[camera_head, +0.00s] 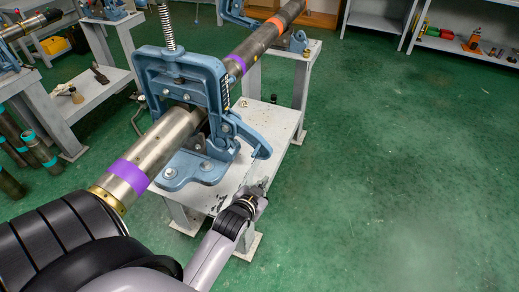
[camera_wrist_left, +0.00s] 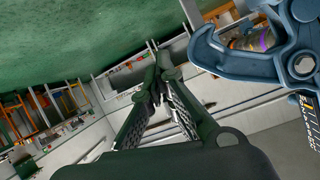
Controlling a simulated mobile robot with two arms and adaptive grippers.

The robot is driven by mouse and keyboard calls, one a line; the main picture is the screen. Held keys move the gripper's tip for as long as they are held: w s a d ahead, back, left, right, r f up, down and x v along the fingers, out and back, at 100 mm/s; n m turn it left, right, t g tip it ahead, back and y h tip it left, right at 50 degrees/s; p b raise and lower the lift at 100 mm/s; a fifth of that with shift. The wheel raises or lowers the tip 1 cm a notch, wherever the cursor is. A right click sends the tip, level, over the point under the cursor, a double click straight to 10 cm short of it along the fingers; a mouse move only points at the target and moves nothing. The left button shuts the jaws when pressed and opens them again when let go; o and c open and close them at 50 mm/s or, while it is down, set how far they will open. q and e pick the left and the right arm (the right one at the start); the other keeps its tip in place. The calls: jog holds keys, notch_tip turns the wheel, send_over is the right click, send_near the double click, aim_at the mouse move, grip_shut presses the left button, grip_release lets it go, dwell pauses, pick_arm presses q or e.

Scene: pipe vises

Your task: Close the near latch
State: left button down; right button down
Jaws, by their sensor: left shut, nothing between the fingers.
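The near blue vise (camera_head: 190,85) clamps around a steel pipe (camera_head: 160,150) with a purple band. Its blue latch (camera_head: 250,132) sticks out to the right and slopes downward, its free end apart from the frame. In the left wrist view a blue hooked part of the vise (camera_wrist_left: 235,62) fills the upper right, with the pipe partly behind it. My left gripper (camera_head: 258,197) is below the latch, by the bench's front right edge. In the left wrist view its fingers (camera_wrist_left: 158,68) meet at the tips, with nothing between them. My right gripper is out of view.
A second blue vise (camera_head: 290,38) holds the pipe's far end on another stand. The white bench (camera_head: 270,120) lies beneath the near vise. More pipes (camera_head: 40,150) stand at left. Shelves (camera_head: 465,45) line the back right. The green floor at right is clear.

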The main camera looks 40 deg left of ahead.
pick_arm(q)
jog(key=a+r+t+y, duration=0.2)
jog(key=a+r, duration=0.2)
jog(key=r, duration=0.8)
send_over(260, 145)
jog(key=s+d, duration=0.2)
jog(key=d, duration=0.1)
notch_tip(260, 145, down, 2)
jog(key=f, duration=0.2)
jog(key=shift+s+a+f+n+p, duration=0.1)
jog(key=shift+a+f+n+p, duration=0.2)
jog(key=shift+a+f+p, duration=0.1)
jog(key=shift+s+a+f, duration=0.1)
jog(key=shift+a+f, duration=0.05)
jog(key=shift+f, duration=0.6)
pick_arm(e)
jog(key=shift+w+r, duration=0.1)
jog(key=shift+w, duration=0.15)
